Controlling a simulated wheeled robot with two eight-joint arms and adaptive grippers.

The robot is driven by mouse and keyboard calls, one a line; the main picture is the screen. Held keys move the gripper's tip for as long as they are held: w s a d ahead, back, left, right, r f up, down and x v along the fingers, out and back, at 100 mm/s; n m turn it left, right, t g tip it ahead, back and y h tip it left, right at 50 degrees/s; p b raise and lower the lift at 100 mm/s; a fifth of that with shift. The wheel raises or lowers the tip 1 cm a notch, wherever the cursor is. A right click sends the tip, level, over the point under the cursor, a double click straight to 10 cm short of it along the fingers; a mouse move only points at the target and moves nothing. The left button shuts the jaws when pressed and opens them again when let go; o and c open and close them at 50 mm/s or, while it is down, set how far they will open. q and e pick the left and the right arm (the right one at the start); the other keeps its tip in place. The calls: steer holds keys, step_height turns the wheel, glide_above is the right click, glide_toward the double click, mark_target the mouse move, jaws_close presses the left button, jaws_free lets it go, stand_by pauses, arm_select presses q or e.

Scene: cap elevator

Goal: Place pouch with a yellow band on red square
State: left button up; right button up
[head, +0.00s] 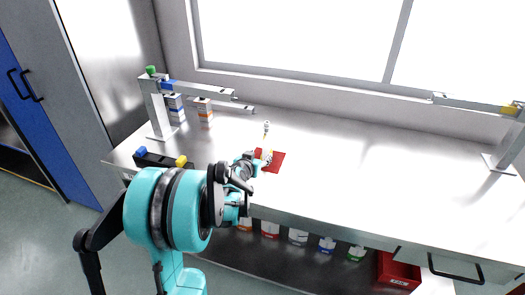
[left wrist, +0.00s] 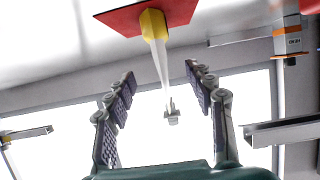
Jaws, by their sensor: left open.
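The pouch with a yellow band (head: 267,128) stands upright on the red square (head: 279,161), its lower part partly behind my left gripper. In the left wrist view the pouch's yellow band (left wrist: 154,25) is against the red square (left wrist: 117,20), and its thin pale body and top extend away from the square. My left gripper (head: 262,160) is open at the square. In the left wrist view the fingers of the left gripper (left wrist: 160,80) are on either side of the pouch's upper part, with gaps to both. My right gripper is not in view.
A left stand (head: 157,110) with arms rises beside an orange-labelled box (head: 204,115) and a blue-labelled box (head: 174,107). Another stand (head: 506,140) is at the right edge. Several colour-banded pouches and a red bin (head: 397,272) are below. The tabletop's right part is clear.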

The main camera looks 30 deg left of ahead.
arm_select(q)
steer(key=shift+s+d+r, duration=0.1)
steer(key=shift+s+r, duration=0.1)
steer(key=shift+s, duration=0.25)
steer(key=s+d+r+m+g+h, duration=0.1)
steer(key=s+d+r+h, duration=0.1)
steer(key=s+d, duration=0.55)
steer(key=s+d+r+m+g+h, duration=0.15)
steer(key=s+d, duration=0.35)
steer(key=d, duration=0.6)
steer(key=s+d+f+g, duration=0.1)
steer(key=s+d+f, duration=0.1)
steer(key=s, duration=0.5)
steer(key=s+d+f+g, duration=0.1)
steer(key=s+d, duration=0.3)
steer(key=s, duration=0.4)
steer(key=shift+s+d+f+g, duration=0.25)
steer(key=shift+f+g, duration=0.15)
steer(key=shift+g, duration=0.35)
steer(key=shift+w, duration=0.1)
